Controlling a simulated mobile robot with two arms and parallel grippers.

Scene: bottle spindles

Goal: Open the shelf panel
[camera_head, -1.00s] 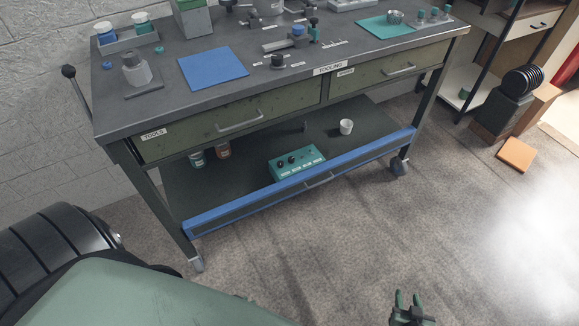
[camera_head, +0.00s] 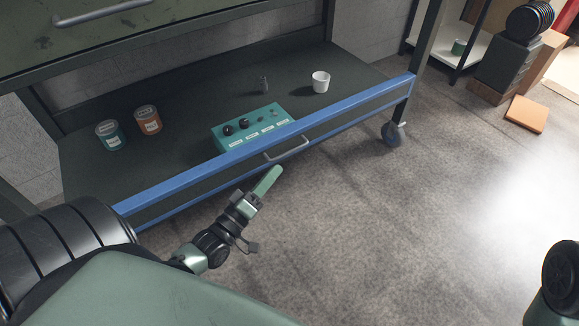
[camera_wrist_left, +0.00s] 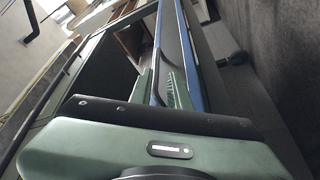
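The shelf panel (camera_head: 345,121) is a long dark front with a blue edge along the lower shelf, with a grey bar handle (camera_head: 287,150) at its middle. It stands upright along the shelf front. My left gripper (camera_head: 268,180) is just in front of and below the handle, with a small gap in the head view. In the left wrist view its two green fingers (camera_wrist_left: 160,86) are apart, and the blue-edged panel (camera_wrist_left: 184,50) runs away just beyond them. My right gripper is out of view; only part of my right arm shows at lower right.
A caster (camera_head: 394,134) stands at the right. The floor in front is clear.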

